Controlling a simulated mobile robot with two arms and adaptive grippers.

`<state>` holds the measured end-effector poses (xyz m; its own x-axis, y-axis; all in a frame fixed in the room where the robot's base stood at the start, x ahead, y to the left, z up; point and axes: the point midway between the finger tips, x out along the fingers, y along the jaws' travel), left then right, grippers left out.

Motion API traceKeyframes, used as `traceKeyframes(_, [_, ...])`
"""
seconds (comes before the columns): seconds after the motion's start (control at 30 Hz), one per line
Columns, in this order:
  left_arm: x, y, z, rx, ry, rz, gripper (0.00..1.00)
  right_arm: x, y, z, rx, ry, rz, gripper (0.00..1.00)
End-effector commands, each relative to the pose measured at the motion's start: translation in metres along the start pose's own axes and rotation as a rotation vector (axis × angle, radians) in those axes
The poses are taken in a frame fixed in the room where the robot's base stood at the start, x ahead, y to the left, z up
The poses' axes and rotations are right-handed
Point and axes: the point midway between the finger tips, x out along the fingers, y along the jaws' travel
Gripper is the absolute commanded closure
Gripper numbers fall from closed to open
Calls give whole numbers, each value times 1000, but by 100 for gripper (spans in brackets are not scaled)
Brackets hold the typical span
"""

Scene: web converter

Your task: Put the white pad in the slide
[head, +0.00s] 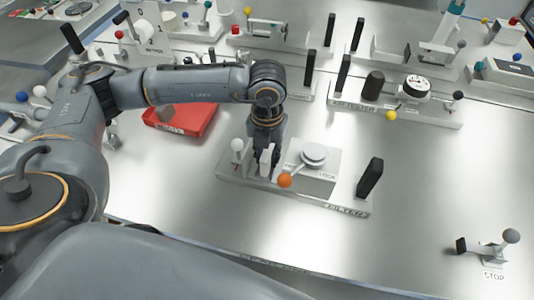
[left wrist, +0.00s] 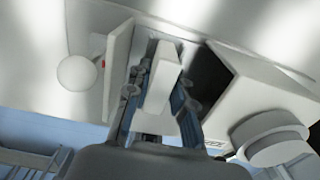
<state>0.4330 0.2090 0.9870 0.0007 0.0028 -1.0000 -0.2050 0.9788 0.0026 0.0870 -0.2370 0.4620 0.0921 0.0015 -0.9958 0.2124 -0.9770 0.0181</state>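My left gripper (head: 266,150) points down over a light metal fixture (head: 335,205) in the middle of the bench. The white pad (head: 265,160) is a small pale block between its fingers. In the left wrist view the pad (left wrist: 163,75) stands upright with a finger close on each side, and the gripper (left wrist: 160,95) looks shut on it. A thin white upright plate (left wrist: 117,65) is left of the fingers, and a box with a round knob (left wrist: 270,135) is right of them. I cannot tell which part is the slide, or whether the pad touches the base. My right gripper is not in view.
The fixture carries a white ball lever (head: 237,145), an orange ball (head: 284,180) and a black handle (head: 370,177). A red tray (head: 190,125) lies to the left. Similar fixtures line the back. A STOP lever (head: 495,248) stands front right. The bench between is clear.

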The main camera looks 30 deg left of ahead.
Motion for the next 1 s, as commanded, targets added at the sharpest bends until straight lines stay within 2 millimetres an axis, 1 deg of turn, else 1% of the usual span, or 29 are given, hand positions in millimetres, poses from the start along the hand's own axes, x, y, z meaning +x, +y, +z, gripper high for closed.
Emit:
traceKeyframes(0.03, [-1,0,0,0,0,0,62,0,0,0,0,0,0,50])
traceKeyframes(0.07, [-1,0,0,0,0,0,59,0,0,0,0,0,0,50])
traceKeyframes(0.33, [-1,0,0,0,0,0,59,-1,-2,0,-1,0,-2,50])
traceKeyframes(0.43, [-6,0,0,0,0,0,59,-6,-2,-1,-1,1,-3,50])
traceKeyframes(0.5, [-10,-1,1,0,-3,-3,59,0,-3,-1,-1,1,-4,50])
traceKeyframes(0.57, [-19,-1,1,0,-5,-3,59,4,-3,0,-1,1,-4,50])
traceKeyframes(0.9, [-92,-1,1,0,-5,-3,59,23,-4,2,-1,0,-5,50])
traceKeyframes(1.0, [-107,0,1,0,-4,-2,59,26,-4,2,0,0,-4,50])
